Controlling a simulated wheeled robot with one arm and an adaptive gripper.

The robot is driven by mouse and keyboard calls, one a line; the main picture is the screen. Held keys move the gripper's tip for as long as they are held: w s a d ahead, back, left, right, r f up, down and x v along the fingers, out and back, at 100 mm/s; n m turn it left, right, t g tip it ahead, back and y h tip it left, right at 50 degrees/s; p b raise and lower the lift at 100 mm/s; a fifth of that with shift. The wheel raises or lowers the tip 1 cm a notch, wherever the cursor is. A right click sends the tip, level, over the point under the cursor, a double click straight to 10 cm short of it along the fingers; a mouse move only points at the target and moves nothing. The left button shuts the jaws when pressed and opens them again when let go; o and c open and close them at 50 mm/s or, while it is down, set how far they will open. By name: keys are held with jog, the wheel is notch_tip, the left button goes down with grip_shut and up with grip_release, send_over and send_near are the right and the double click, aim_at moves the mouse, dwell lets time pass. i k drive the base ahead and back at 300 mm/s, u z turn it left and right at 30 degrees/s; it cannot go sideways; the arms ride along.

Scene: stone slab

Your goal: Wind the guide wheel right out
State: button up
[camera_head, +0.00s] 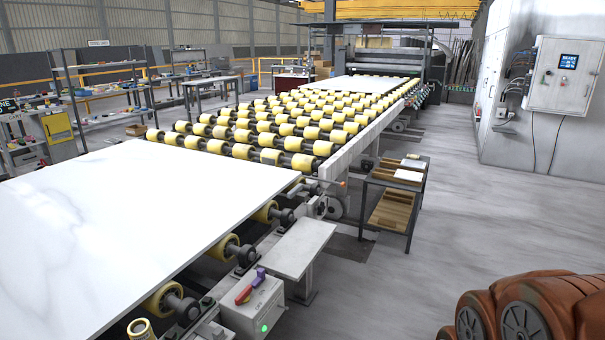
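A large white stone slab (110,225) lies flat on the near roller line at the left. Several yellow wheels on dark axle ends show along its right edge, one of them (228,247) near the middle. A yellow wheel with its round top showing (140,329) stands at the bottom edge, partly cut off. I cannot tell for sure which of these is the guide wheel. A rod with a small orange end (343,183) sticks out at the frame's side beyond the slab. My gripper is not in view.
A grey control box (254,308) with a red and purple handle and green light stands beside the slab. A flat grey plate (294,248) is behind it. A dark-framed cart (399,193) stands right of the roller bed (300,120).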

aim_at(320, 209)
jog(key=u, duration=0.1)
jog(key=i, duration=0.35)
jog(key=u, duration=0.45)
jog(key=k, duration=0.2)
jog(key=z, duration=1.05)
jog(key=i, duration=1.35)
jog(key=u, duration=1.15)
jog(key=i, duration=0.9)
jog(key=u, duration=0.9)
